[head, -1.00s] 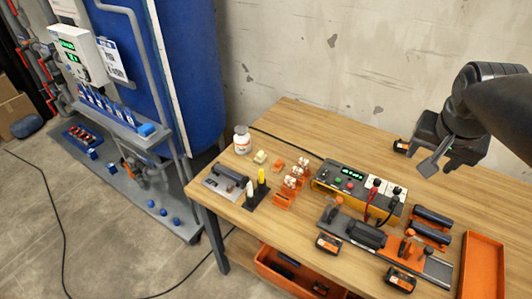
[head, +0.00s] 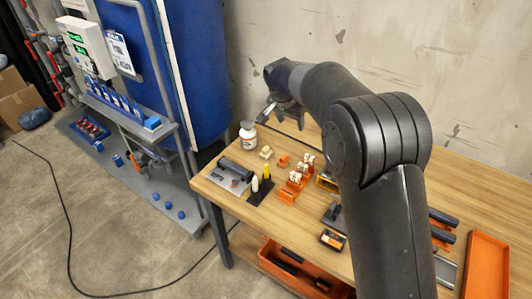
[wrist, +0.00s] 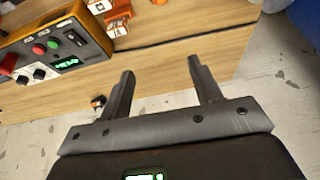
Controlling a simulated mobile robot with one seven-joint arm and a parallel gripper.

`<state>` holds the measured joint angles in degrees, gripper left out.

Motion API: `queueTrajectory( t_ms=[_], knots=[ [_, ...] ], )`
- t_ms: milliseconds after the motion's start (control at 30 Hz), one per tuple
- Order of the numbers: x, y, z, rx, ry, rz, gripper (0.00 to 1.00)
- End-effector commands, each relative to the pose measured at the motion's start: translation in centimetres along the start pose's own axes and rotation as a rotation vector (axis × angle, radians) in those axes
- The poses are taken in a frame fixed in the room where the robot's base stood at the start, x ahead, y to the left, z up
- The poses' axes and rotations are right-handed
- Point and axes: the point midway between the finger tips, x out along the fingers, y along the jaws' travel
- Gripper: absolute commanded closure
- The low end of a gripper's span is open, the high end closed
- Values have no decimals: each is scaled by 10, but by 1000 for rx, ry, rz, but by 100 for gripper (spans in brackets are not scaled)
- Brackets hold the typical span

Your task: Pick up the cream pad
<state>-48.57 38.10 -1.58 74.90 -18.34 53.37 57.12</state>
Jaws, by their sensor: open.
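The cream pad (head: 266,153) is a small pale block lying on the wooden table, just right of a white jar (head: 248,134) and left of a small orange piece (head: 283,160). My gripper (head: 280,116) is in the air above the back of the table, behind the pad and apart from it. The wrist view shows its two fingers (wrist: 161,70) spread, with nothing between them. I cannot make out the pad in the wrist view.
Orange holders with white pieces (head: 298,178) stand right of the pad. A dark stand with a white and a yellow bottle (head: 260,187) is in front. My arm hides much of the table's right half. An orange tray (head: 487,265) is at the right.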

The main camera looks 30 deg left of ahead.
Motion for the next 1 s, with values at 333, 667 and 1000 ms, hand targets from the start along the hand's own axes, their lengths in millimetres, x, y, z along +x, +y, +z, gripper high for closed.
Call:
queueTrajectory(
  t_ms=[333,667,1000],
  knots=[
    [58,-91,56,-9,14,3,42],
    [93,-95,60,-9,15,6,42],
    [128,-95,61,-8,15,4,42]
  ],
)
